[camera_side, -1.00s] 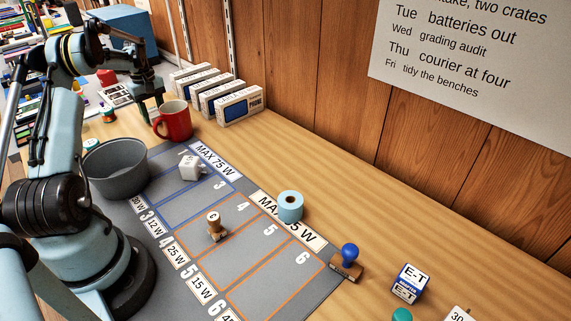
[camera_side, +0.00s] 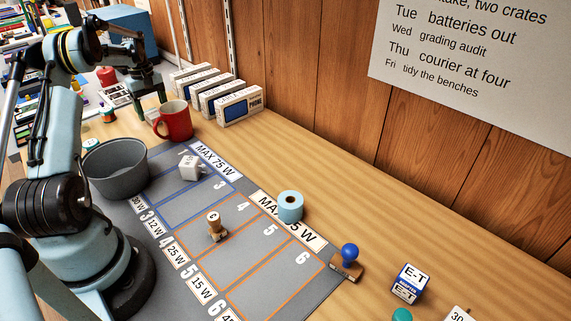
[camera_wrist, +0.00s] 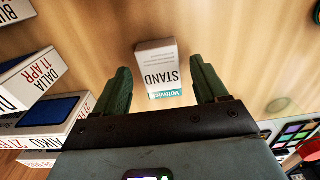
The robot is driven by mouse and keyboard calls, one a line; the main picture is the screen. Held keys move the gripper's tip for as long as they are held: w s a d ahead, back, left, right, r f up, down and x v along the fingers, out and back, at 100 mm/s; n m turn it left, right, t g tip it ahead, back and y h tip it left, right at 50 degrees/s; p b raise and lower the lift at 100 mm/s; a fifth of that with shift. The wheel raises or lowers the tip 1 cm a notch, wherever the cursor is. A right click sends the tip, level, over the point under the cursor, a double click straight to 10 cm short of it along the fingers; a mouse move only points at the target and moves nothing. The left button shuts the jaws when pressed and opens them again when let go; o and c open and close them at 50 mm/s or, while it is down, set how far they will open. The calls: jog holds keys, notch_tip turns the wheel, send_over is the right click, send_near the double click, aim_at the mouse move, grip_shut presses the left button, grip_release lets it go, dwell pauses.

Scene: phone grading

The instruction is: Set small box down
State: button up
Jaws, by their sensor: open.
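The small box (camera_wrist: 159,68), white with a teal end and marked STAND, rests on the wooden bench in the wrist view. My gripper (camera_wrist: 160,66) is open, with its dark green fingers on either side of the box and a visible gap at each side. In the side view my gripper (camera_side: 148,88) is at the back left, behind the red mug. The small box is hard to make out there, largely hidden by the mug and gripper.
White phone boxes (camera_side: 239,106) stand in a row along the wall, right of my gripper. The red mug (camera_side: 175,122) and grey bowl (camera_side: 116,170) stand nearer.

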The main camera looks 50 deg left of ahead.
aim_at(154, 114)
notch_tip(154, 114, up, 11)
jog(key=w+d+r+m+t+y, duration=0.1)
jog(key=w+d+r+m, duration=0.15)
jog(key=d, duration=0.55)
jog(key=w+d+r+m+t, duration=0.1)
jog(key=w+d+r+m, duration=0.15)
jog(key=d, duration=0.55)
jog(key=w+d+r+m+t+y, duration=0.1)
jog(key=w+d+r+m, duration=0.15)
jog(key=d, duration=0.55)
jog(key=s+d+f+m+t, duration=0.1)
jog(key=s+d+f+m, duration=0.1)
jog(key=d, duration=0.5)
jog(key=s+d+f+m+t+h, duration=0.1)
jog(key=s+d+f+m, duration=0.1)
jog(key=s+d+m, duration=0.2)
jog(key=s+d+f+m+t+h, duration=0.1)
jog(key=s+d+f+m+t, duration=0.1)
jog(key=d, duration=0.9)
jog(key=shift+s+f+m, duration=0.3)
jog(key=shift+s+m, duration=0.15)
jog(key=shift+m, duration=0.8)
